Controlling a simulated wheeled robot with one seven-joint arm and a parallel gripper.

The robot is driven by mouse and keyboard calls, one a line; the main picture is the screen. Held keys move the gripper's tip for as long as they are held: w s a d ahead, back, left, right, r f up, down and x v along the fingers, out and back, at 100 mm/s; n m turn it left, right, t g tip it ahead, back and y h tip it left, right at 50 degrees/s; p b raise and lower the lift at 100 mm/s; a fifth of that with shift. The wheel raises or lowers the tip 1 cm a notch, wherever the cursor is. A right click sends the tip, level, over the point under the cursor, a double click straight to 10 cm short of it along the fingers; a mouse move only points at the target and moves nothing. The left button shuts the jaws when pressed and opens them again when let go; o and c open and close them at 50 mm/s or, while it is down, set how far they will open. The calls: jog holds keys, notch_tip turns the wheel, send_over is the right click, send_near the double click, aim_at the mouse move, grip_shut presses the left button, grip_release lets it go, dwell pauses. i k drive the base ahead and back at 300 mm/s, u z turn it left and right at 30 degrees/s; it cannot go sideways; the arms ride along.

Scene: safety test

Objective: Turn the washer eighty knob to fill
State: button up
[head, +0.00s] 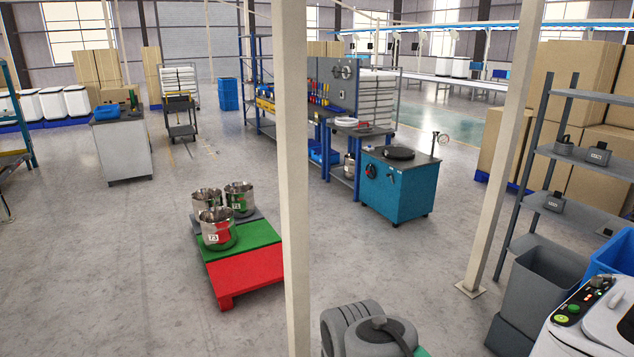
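A white machine (585,330) with a control panel stands at the bottom right, cut off by the picture's edges. Its panel carries green buttons (562,319), a small red part and a dark raised control near its back edge. I cannot read any number or marking on it, so I cannot tell whether it is washer eighty or which control is its knob. My gripper's fingers are not in view.
A grey bin (540,285) and a grey shelf rack (545,150) stand behind the machine. A pale post (294,180) rises at centre. Metal pots (217,228) stand on a green and red platform (245,272). A blue cabinet (398,185) stands farther back. Floor left of the platform is clear.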

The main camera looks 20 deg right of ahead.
aim_at(596, 280)
jog(key=z, duration=0.85)
jog(key=i, duration=0.9)
jog(key=z, duration=1.5)
jog(key=i, duration=0.45)
jog(key=z, duration=0.25)
